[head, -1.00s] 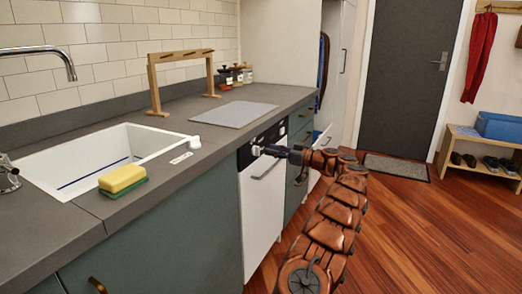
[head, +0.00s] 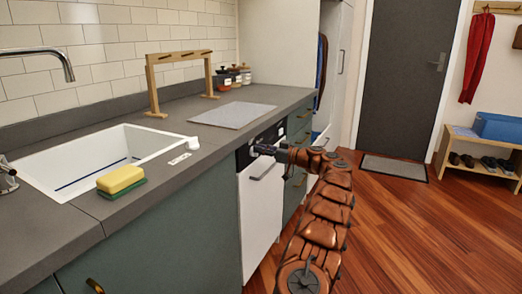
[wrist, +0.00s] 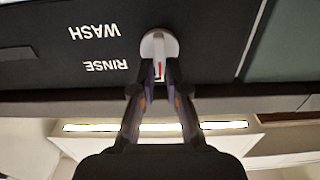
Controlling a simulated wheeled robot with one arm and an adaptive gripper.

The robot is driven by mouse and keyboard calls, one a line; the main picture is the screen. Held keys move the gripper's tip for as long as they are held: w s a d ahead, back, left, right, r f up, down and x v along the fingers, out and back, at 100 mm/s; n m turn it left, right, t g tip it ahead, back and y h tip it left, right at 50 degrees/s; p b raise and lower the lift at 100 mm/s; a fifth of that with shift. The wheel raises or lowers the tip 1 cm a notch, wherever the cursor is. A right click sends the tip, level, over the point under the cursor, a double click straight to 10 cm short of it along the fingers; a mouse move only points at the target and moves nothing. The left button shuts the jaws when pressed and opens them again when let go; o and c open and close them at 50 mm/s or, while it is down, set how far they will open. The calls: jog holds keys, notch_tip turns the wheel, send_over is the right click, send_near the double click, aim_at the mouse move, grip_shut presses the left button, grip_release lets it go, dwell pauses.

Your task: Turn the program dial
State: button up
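The program dial (wrist: 159,42) is a white round knob with a raised bar and a red mark, on the dark control panel (wrist: 40,60) of a white dishwasher (head: 262,215). In the wrist view the panel's words WASH and RINSE appear upside down to the left of the dial. My gripper (wrist: 160,70) is at the dial, with one fingertip on each side of the bar; it looks shut on it. The red mark shows between the fingertips. In the head view my gripper (head: 262,150) reaches the panel from the right and the dial is too small to make out.
A grey counter (head: 170,190) runs above the dishwasher, with a white sink (head: 150,140), a yellow-green sponge (head: 121,181) and a wooden rack (head: 152,90). The dishwasher handle (head: 265,172) is just below my gripper. The wooden floor (head: 420,240) at right is clear.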

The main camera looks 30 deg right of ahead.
grip_shut()
jog(key=shift+m, duration=0.3)
jog(key=shift+w+d+f+m+p, duration=0.2)
jog(key=shift+m+p, duration=0.45)
jog(key=shift+m, duration=1.2)
jog(key=shift+w+d+m+p, duration=0.1)
jog(key=shift+d+m+p, duration=0.35)
jog(key=shift+m, duration=1.35)
jog(key=shift+w+d+f+m+p, duration=0.1)
jog(key=shift+m+p, duration=0.7)
jog(key=shift+m, duration=1.05)
